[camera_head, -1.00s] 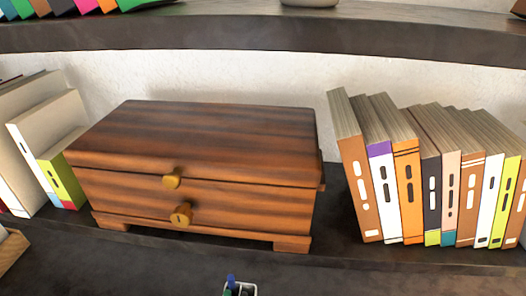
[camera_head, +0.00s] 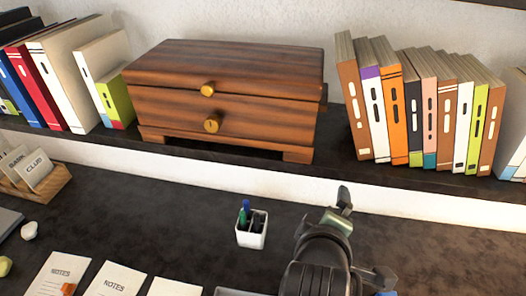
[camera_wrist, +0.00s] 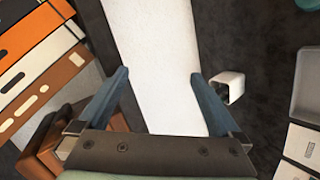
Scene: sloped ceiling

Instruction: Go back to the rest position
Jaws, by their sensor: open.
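My gripper (camera_head: 350,232) is at the lower middle right of the head view, above the dark desk and to the right of the pen cup. In the wrist view my gripper (camera_wrist: 160,76) shows two blue-grey fingers spread apart. Nothing is held between them. The white wall strip under the shelf shows behind the gap. My dark arm reaches in from the bottom edge of the head view.
A wooden box (camera_head: 225,90) with brass knobs stands on the shelf, with books (camera_head: 395,115) to its right. A white pen cup (camera_head: 251,235) stands on the desk (camera_head: 150,215). Note sheets (camera_head: 118,282) lie at the front left. The desk's right side looks clear.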

